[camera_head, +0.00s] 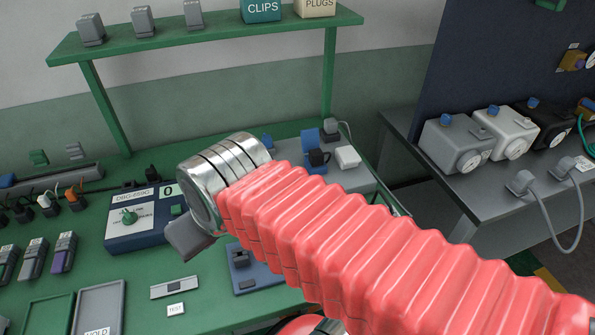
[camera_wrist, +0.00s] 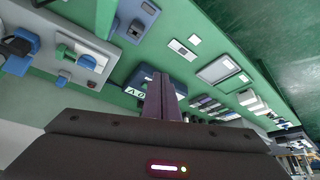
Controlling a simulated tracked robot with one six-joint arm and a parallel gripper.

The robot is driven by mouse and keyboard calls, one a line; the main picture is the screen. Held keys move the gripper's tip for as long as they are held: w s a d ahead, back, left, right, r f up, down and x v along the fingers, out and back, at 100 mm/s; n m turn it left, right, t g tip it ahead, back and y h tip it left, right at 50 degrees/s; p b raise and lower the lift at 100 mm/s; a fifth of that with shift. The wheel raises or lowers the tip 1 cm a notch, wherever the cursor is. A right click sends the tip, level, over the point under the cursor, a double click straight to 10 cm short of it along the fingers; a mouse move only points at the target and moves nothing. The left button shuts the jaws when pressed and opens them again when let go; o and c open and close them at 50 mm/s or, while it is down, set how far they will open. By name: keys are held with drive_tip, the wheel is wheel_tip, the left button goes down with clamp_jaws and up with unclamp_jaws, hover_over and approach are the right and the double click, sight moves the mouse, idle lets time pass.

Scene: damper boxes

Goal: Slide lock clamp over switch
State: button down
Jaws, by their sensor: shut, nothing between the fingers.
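My gripper (camera_head: 190,238) hangs over the bench's middle, its grey fingers partly hidden behind the silver wrist. In the wrist view my gripper (camera_wrist: 165,98) is shut and empty, with the blue box behind it. A small dark switch-like part sits on a blue base (camera_head: 262,276) right of and below my gripper; the base also shows in the wrist view (camera_wrist: 136,14). A black clamp-like piece (camera_head: 318,157) is by a blue holder on a grey plate (camera_head: 345,182) at the back right. I cannot tell for sure which part is the lock clamp.
A blue box (camera_head: 130,238) with a green knob stands left of my gripper. A flat silver bar (camera_head: 174,288) and a TEST label (camera_head: 175,309) lie in front. A grey HOLD tray (camera_head: 98,305) is front left. A green shelf (camera_head: 210,32) spans the back.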

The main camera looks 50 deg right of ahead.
drive_tip(key=w+d+f+m+g+y, duration=0.1)
drive_tip(key=w+d, duration=0.3)
drive_tip(key=d, duration=0.6)
drive_tip(key=w+d+f+m+g+y, duration=0.15)
drive_tip(key=w+d, duration=0.35)
drive_tip(key=d, duration=0.5)
drive_tip(key=s+d+f+m+t, duration=0.1)
drive_tip(key=s+d+f+t, duration=0.1)
drive_tip(key=d, duration=0.8)
drive_tip(key=s+d+f+m+t, duration=0.1)
drive_tip(key=d+f, duration=0.3)
drive_tip(key=d, duration=0.7)
drive_tip(key=shift+s+d+t, duration=0.15)
drive_tip(key=shift+s+t, duration=0.2)
drive_tip(key=shift+s, duration=0.3)
drive_tip(key=shift+f, duration=0.1)
drive_tip(key=x, duration=0.9)
drive_tip(key=shift+w+a+f, duration=0.2)
drive_tip(key=shift+a, duration=0.1)
drive_tip(key=w+a, duration=0.1)
drive_tip(key=a, duration=0.1)
drive_tip(key=shift+w+a+f, duration=0.1)
drive_tip(key=shift+w+a, duration=0.2)
drive_tip(key=shift+w, duration=0.05)
drive_tip(key=shift+w+a, duration=0.2)
drive_tip(key=shift+a, duration=0.25)
